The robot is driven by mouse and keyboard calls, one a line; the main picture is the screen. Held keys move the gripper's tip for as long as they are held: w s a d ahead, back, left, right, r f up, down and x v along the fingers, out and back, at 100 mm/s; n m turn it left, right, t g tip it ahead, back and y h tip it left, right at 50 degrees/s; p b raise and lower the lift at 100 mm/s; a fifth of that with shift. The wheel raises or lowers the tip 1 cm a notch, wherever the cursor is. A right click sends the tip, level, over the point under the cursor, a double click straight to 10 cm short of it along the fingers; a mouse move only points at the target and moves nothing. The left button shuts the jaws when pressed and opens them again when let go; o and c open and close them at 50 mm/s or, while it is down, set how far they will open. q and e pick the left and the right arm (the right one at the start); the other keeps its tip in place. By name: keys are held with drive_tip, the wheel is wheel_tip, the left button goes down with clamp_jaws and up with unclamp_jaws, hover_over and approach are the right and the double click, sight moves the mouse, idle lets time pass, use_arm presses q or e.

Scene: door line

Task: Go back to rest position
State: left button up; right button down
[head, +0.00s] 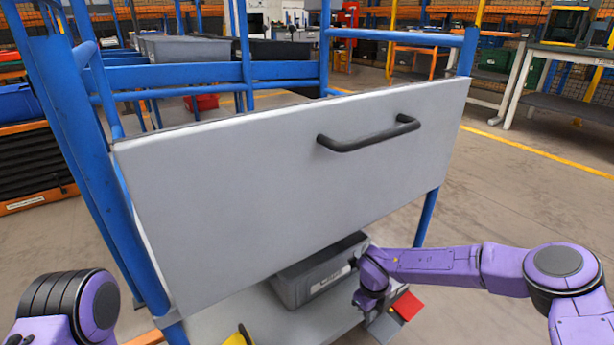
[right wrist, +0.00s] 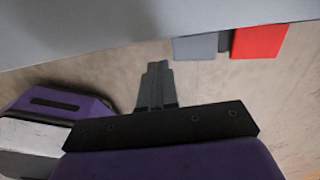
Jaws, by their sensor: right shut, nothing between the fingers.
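A large flat grey panel (head: 290,190) with a black bar handle (head: 368,135) spans the front of a blue frame (head: 250,73). The handle is free; no gripper touches it. My right gripper (head: 382,322) hangs low, below the panel's lower edge and well below the handle. In the right wrist view its fingers (right wrist: 156,80) are together with nothing between them, and the panel's grey surface (right wrist: 110,30) fills the top. My left gripper is out of view; only part of my purple left arm shows at the lower left.
A grey box (head: 315,272) sits on the lower shelf (head: 265,318), left of my right gripper. A red piece (head: 407,305) shows beside that gripper; I cannot tell what it belongs to. Open floor (head: 500,190) lies right of the frame. Workbenches (head: 570,95) stand at the far right.

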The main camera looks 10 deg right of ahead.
drive_tip(key=s+f+n+h+p, duration=0.15)
drive_tip(key=s+f+n, duration=0.25)
drive_tip(key=s, duration=0.4)
drive_tip(key=s+f+n+h, duration=0.3)
drive_tip(key=s+f+n, duration=0.1)
drive_tip(key=s, duration=0.5)
drive_tip(key=s+d+n+t+y+b, duration=0.1)
drive_tip(key=s+d+n+t, duration=0.15)
drive_tip(key=s+n, duration=0.55)
drive_tip(key=s+d+n+t+y+b, duration=0.1)
drive_tip(key=s+d+n, duration=0.3)
drive_tip(key=s+n, duration=0.4)
wheel_tip(320, 180, up, 36)
drive_tip(key=w+p, duration=0.1)
drive_tip(key=p, duration=3.5)
drive_tip(key=shift+d+m, duration=0.3)
